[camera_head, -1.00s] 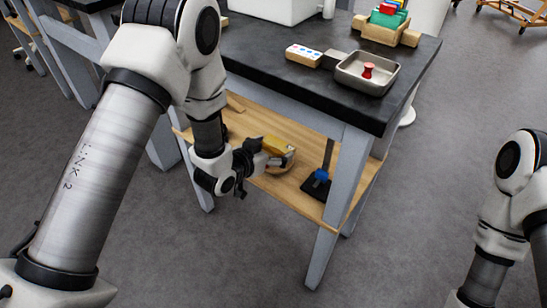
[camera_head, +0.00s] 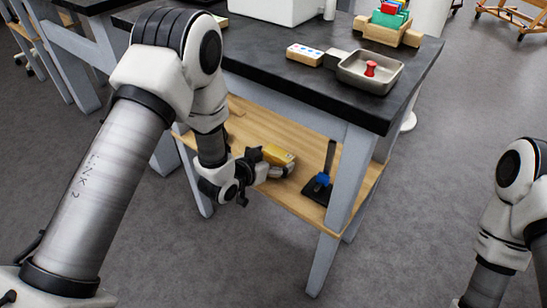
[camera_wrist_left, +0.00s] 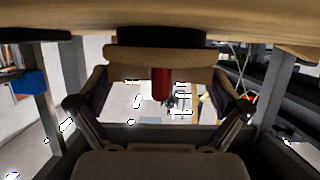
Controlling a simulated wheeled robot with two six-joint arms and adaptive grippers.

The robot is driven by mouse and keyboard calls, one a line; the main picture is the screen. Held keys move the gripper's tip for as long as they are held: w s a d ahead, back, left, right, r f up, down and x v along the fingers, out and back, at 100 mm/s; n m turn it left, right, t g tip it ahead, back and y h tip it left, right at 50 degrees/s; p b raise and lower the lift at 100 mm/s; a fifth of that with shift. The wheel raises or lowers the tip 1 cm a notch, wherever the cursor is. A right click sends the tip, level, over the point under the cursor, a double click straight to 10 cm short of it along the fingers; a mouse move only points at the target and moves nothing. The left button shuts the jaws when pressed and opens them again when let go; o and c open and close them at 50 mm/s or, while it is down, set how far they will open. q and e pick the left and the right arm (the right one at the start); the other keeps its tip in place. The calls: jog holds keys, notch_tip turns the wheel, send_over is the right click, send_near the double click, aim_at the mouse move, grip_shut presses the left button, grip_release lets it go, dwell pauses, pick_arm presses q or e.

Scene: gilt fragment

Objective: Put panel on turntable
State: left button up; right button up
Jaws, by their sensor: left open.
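A small gold-yellow block (camera_head: 278,154), which looks like the panel, is at the lower wooden shelf of the bench in the head view. My left gripper (camera_head: 282,171) is open beside its near side, partly hiding what is under it. In the left wrist view the open fingers (camera_wrist_left: 162,104) stand on either side of a tan wooden piece (camera_wrist_left: 155,56) with a dark part above it and a red piece (camera_wrist_left: 161,84) below it. I cannot tell whether the tan piece is the turntable, or whether the fingers touch it. My right gripper is out of view.
A dark stand with a blue part (camera_head: 322,180) is on the shelf (camera_head: 300,200), right of the left gripper. A bench leg (camera_head: 347,185) stands close by. The black bench top (camera_head: 290,75) overhangs the shelf and holds a metal tray (camera_head: 370,84) with a red piece inside.

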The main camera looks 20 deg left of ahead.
pick_arm(q)
jog(key=shift+r, duration=0.2)
jog(key=shift+s+a+r, duration=0.1)
jog(key=shift+s+r, duration=0.05)
jog(key=shift+s, duration=0.15)
jog(key=p+v, duration=0.3)
jog(key=v, duration=0.8)
jog(key=s+a+f+n+g+y, duration=0.2)
jog(key=s+f+g, duration=0.4)
jog(key=s+f, duration=0.4)
jog(key=s+a+f+n+g+y, duration=0.1)
jog(key=s+f+n+g+y, duration=0.1)
jog(key=s+f+g, duration=0.4)
jog(key=s+f, duration=0.4)
jog(key=s, duration=0.5)
jog(key=shift+a+f+g+y, duration=0.15)
jog(key=shift+a+g+y, duration=0.15)
jog(key=shift+a+g, duration=0.1)
